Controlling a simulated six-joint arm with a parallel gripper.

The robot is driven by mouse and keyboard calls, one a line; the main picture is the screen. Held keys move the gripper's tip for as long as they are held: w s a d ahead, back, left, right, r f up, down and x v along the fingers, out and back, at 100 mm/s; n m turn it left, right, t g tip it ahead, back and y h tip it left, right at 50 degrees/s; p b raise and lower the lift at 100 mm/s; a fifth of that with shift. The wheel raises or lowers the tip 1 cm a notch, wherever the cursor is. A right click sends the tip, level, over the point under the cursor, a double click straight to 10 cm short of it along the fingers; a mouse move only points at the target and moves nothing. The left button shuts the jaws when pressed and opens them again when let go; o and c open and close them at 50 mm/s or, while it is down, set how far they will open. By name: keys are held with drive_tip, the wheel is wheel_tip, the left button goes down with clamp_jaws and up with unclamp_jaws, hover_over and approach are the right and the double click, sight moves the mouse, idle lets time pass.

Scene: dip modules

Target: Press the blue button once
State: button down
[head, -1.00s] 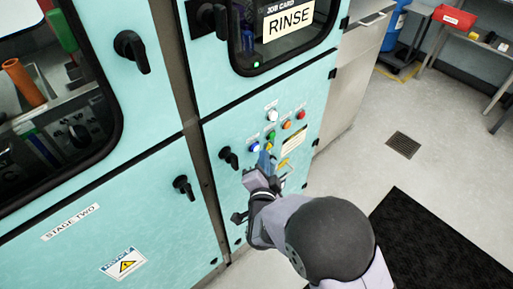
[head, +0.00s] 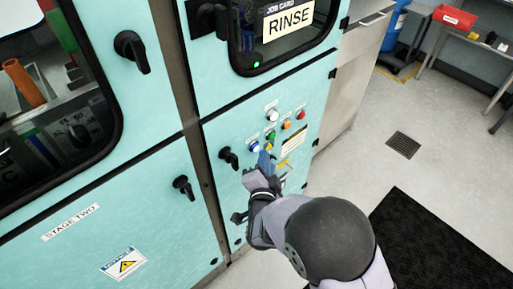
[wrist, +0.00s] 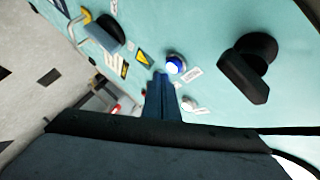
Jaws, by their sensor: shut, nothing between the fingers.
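The blue button (head: 255,147) is a round blue cap in a light ring on the teal panel, below and left of the other buttons. In the wrist view the blue button (wrist: 176,64) lies just beyond and slightly right of my fingertips. My gripper (head: 264,156) points at the panel beside the blue button, its blue fingers together and empty. The closed fingers also show in the wrist view (wrist: 160,80). I cannot tell whether the tips touch the panel. The blue button's face is uncovered.
Nearby are a white button (head: 272,115), a green button (head: 271,136), an orange button (head: 287,125) and a red button (head: 301,115). A black knob (head: 228,157) sticks out left of the blue button; it looms right in the wrist view (wrist: 248,68).

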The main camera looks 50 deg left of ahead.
drive_tip(key=shift+a, duration=0.15)
idle(0.4)
drive_tip(key=shift+a+b, duration=0.3)
drive_tip(key=shift+a, duration=0.45)
idle(1.0)
drive_tip(key=shift+d, duration=0.2)
drive_tip(key=shift+d+b, duration=0.35)
drive_tip(key=shift+d, duration=0.3)
drive_tip(key=shift+d, duration=0.1)
drive_tip(key=d, duration=0.4)
drive_tip(key=shift+d+b, duration=0.35)
drive_tip(key=shift+d, duration=0.05)
idle(0.7)
